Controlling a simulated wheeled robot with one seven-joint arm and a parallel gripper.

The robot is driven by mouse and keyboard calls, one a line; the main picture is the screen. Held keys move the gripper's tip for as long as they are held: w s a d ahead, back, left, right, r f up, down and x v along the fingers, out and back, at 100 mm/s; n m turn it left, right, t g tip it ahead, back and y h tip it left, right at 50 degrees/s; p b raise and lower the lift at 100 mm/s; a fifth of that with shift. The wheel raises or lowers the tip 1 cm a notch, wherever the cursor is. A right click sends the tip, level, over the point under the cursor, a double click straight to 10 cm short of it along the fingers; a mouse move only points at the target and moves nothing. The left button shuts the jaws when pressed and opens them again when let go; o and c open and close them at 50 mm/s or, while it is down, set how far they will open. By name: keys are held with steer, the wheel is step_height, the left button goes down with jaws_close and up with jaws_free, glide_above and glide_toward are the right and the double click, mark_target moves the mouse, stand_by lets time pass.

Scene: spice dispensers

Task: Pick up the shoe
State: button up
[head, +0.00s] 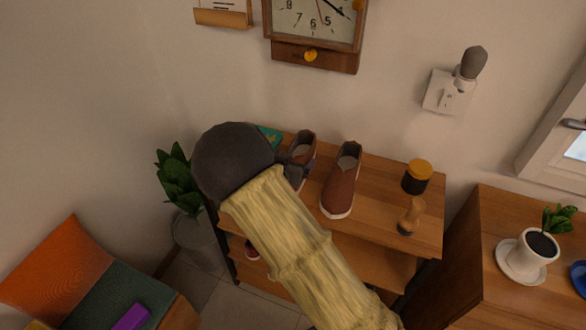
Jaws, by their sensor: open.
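Two brown shoes with pale soles are on top of the wooden shelf. The right shoe (341,188) is in full view, apart from my gripper. The left shoe (306,143) is partly hidden behind my gripper (300,171). My gripper's dark fingers are at the near side of the left shoe, open; whether they touch it I cannot tell. My dark round wrist and pale sleeved arm cover the shelf's left part.
The wooden shelf (385,228) also bears a dark jar with a yellow lid (417,177) and a wooden-handled item (411,216) at its right. A teal object (270,136) lies behind my wrist. A potted plant (194,235) stands left, and a cabinet (490,240) stands right.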

steer(key=c, duration=1.2)
steer(key=shift+r, duration=0.1)
step_height(320, 180, up, 10)
steer(key=shift+f+p, duration=0.1)
steer(key=shift+p, duration=0.75)
